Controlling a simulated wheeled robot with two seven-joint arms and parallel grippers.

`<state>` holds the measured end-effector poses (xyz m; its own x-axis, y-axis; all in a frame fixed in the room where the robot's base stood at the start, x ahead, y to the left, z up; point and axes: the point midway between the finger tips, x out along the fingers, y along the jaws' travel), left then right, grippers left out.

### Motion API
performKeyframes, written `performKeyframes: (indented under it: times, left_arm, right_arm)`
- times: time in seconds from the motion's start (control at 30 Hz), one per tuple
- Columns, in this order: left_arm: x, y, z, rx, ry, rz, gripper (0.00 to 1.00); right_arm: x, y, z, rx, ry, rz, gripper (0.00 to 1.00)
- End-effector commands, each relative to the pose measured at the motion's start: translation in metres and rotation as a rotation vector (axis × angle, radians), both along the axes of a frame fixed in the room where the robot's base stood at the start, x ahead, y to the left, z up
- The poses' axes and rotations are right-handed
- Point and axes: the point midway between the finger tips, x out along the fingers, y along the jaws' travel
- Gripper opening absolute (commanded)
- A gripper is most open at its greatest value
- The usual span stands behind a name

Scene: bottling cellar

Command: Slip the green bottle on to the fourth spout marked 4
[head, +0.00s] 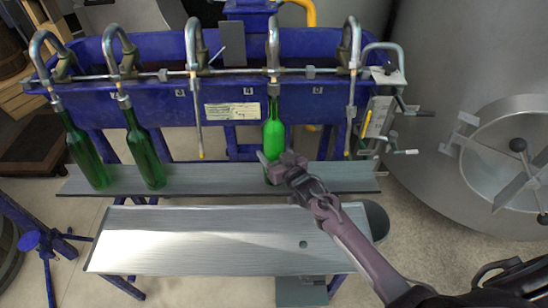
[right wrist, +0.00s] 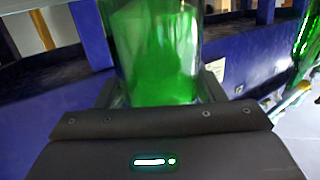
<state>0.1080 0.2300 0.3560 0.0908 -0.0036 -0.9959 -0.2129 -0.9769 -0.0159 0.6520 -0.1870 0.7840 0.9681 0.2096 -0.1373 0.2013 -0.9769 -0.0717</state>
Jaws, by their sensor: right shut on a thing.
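The bright green bottle (head: 274,135) stands roughly upright under the fourth spout (head: 273,50), counted from the left. Its neck meets the spout's lower end, and no spout tube shows below the mouth, so the tube appears to be inside the neck. My right gripper (head: 275,162) is shut on the bottle's lower body. In the right wrist view the green glass (right wrist: 158,55) fills the space between the fingers. The bottle's base is close to the shelf (head: 225,180); I cannot tell whether it touches. My left gripper is not in view.
Two dark green bottles (head: 84,150) (head: 145,148) hang or stand, tilted, at the first and second spouts. The third spout (head: 197,110) and fifth spout (head: 350,110) are bare. The blue trough (head: 155,120) runs behind. A grey bench (head: 210,240) lies in front, clear.

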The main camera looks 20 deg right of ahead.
Motion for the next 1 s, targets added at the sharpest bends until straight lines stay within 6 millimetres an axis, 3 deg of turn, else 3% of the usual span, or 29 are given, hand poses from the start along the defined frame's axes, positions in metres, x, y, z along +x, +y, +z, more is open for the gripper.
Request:
performKeyframes:
  times: [1.0]
  left_arm:
    - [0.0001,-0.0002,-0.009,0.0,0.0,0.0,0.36]
  right_arm:
    - [0.0022,-0.0002,-0.0054,-0.002,-0.016,0.001,0.2]
